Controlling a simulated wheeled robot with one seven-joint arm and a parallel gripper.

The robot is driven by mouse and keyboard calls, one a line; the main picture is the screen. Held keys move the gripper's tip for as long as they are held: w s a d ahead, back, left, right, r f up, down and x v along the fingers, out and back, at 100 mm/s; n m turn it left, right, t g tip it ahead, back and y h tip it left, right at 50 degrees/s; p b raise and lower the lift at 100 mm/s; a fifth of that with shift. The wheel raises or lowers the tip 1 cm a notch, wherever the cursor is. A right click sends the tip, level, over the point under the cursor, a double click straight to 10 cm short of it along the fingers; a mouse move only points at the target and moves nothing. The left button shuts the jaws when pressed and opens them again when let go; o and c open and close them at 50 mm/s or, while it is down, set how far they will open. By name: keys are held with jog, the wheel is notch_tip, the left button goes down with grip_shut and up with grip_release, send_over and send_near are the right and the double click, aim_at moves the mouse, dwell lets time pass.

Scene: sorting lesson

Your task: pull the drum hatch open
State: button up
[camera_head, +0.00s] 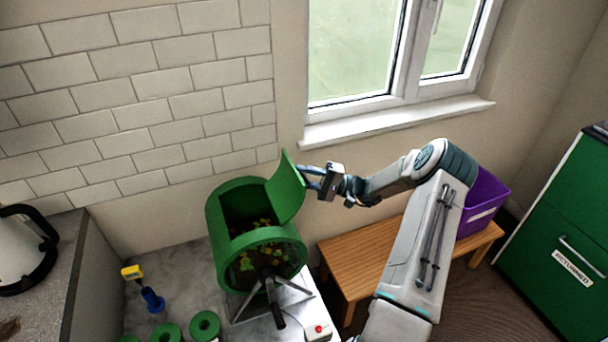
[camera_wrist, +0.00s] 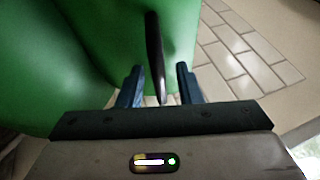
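The green drum (camera_head: 222,222) stands on its metal legs on the grey worktop. Its hatch (camera_head: 287,186) is swung up at the drum's right side, leaving a wide opening with brown and leafy contents (camera_head: 262,219) visible. My gripper (camera_head: 311,174) is at the outer face of the hatch, right of it. In the wrist view the dark handle (camera_wrist: 154,45) stands out from the green hatch (camera_wrist: 110,35). The two blue fingers (camera_wrist: 160,78) sit on either side of the handle with visible gaps, so they are around it and apart from it.
A wooden bench (camera_head: 362,255) stands right of the drum, with a purple bin (camera_head: 484,205) at its far end. A red-button box (camera_head: 317,331) is in front of the drum. A blue-and-yellow tool (camera_head: 150,299) and green rolls (camera_head: 205,325) lie left. The window sill (camera_head: 400,120) is behind.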

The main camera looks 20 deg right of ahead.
aim_at(296, 172)
jog(key=shift+c, duration=0.3)
grip_shut()
jog(key=shift+a+r+n+g+h+b, duration=0.4)
jog(key=shift+a+r+n+g+h, duration=0.3)
jog(key=shift+a+r+h, duration=0.5)
jog(key=shift+o, duration=0.3)
grip_release()
